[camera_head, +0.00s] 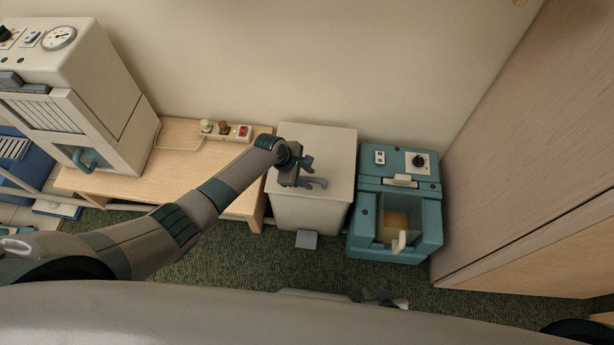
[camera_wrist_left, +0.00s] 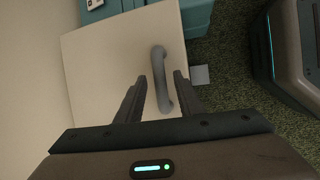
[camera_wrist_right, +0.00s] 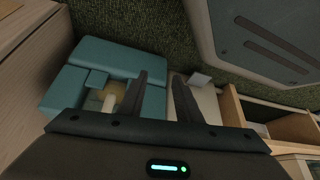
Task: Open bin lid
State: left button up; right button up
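The bin (camera_head: 310,212) is a pale box on the floor against the wall, with its flat lid (camera_head: 335,145) closed. A grey bar handle (camera_wrist_left: 161,78) stands on the lid; it also shows in the head view (camera_head: 314,183). A grey foot pedal (camera_head: 306,239) sticks out at the bin's front base. My left gripper (camera_head: 308,172) is over the lid, open, with the handle just ahead of and between its fingertips (camera_wrist_left: 158,80) in the left wrist view. Contact cannot be told. My right gripper (camera_wrist_right: 160,80) is open and empty, held low in front, away from the bin.
A teal machine (camera_head: 366,220) with a clear container stands right of the bin. A low wooden bench (camera_head: 165,185) with a power strip (camera_head: 226,131) is to its left. A wooden cabinet (camera_head: 540,150) closes off the right. Green carpet (camera_head: 240,260) is open in front.

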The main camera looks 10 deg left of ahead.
pick_arm(q)
grip_shut()
jog(key=shift+r, duration=0.1)
